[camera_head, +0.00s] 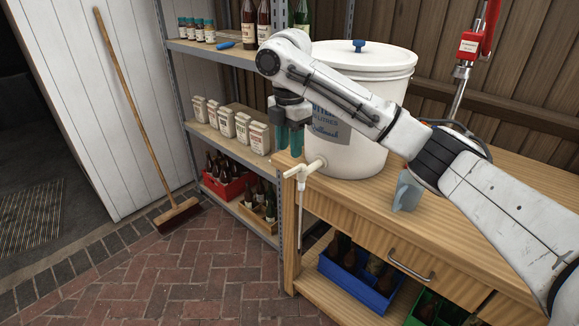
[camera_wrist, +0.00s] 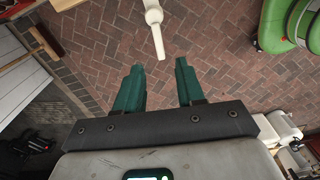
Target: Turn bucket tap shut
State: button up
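The white lidded bucket (camera_head: 345,150) stands on the wooden bench. Its white tap (camera_head: 312,168) sticks out low on its left side, with a thin white spout or tube hanging down past the bench edge. My gripper (camera_head: 288,152) points down just above and left of the tap; its teal fingers overlap the bucket in the head view. In the wrist view my gripper (camera_wrist: 159,65) is open, with nothing between the fingers. A white part of the tap (camera_wrist: 153,17) shows ahead of the gap, apart from both fingertips. Whether the tap is open I cannot tell.
A grey-blue jug (camera_head: 408,190) stands on the bench (camera_head: 470,225) under my arm. A red-handled capper (camera_head: 470,45) is behind it. Metal shelves (camera_head: 215,135) with bottles and packets stand left. A broom (camera_head: 145,120) leans on the wall. Brick floor lies open in front.

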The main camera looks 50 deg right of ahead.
aim_at(289, 171)
notch_tip(289, 171, down, 7)
jog(key=shift+r, duration=0.2)
jog(key=shift+c, duration=0.4)
grip_shut()
